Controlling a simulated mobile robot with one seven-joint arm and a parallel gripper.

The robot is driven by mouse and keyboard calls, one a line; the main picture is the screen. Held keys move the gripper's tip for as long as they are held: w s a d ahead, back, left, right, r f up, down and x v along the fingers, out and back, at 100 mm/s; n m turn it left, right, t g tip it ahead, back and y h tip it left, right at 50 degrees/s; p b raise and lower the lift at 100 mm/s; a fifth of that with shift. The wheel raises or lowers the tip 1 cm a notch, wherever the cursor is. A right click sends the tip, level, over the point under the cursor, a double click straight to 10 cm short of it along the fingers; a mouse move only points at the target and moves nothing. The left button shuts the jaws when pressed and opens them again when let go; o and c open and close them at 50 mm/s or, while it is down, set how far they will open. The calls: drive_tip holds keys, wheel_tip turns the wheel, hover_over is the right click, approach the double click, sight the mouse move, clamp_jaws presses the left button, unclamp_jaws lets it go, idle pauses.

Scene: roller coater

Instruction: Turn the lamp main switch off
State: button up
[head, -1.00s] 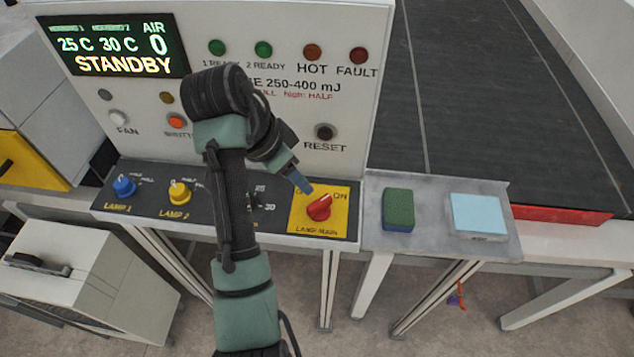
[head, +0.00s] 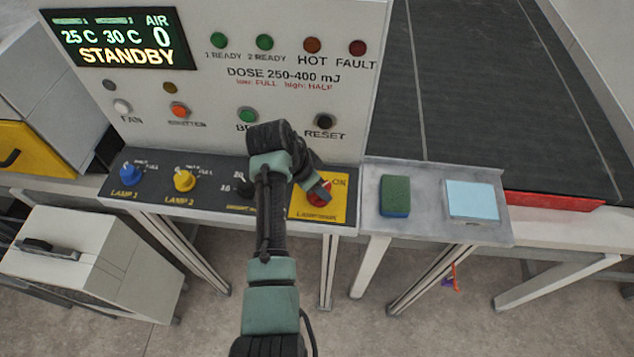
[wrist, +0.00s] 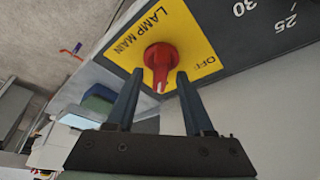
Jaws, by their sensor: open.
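The lamp main switch is a red rotary knob (head: 318,197) on a yellow plate (head: 336,209) at the right end of the sloped dark panel. In the head view my arm partly covers it. In the wrist view the red knob (wrist: 161,62) shows clearly, with the OFF and LAMP MAIN lettering beside it. My gripper (wrist: 160,78) is open, with its two dark blue fingers pointing at the knob, one to each side of its handle in that view. I cannot tell whether the fingers touch it. In the head view my gripper (head: 321,190) is right over the knob.
The blue lamp 1 knob (head: 131,174) and yellow lamp 2 knob (head: 184,181) sit to the left on the panel. The display (head: 120,38) reads STANDBY. A green sponge (head: 395,196) and light blue pad (head: 471,199) lie on the grey shelf to the right.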

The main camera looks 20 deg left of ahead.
clamp_jaws()
idle(0.3)
drive_tip(key=shift+n, duration=0.4)
drive_tip(key=n+p, duration=0.1)
drive_tip(key=n+y+p, duration=0.1)
drive_tip(key=shift+d+r+n+t, duration=0.15)
drive_tip(key=shift+n+t, duration=0.15)
drive_tip(key=shift+n, duration=0.1)
drive_tip(key=n+y+p, duration=0.1)
drive_tip(key=n+y, duration=0.1)
drive_tip(key=n, duration=0.3)
drive_tip(key=shift+w+d, duration=0.1)
drive_tip(key=shift+d, duration=0.05)
drive_tip(key=n+y, duration=0.1)
drive_tip(key=n, duration=0.1)
drive_tip(key=n+g+y, duration=0.1)
drive_tip(key=n, duration=0.2)
drive_tip(key=shift+w+d+n+b, duration=0.1)
drive_tip(key=shift+n+b, duration=0.2)
drive_tip(key=shift+b, duration=0.1)
drive_tip(key=shift+n+g+y+b, duration=0.55)
drive_tip(key=shift+n+b, duration=0.3)
drive_tip(key=shift+n, duration=1.05)
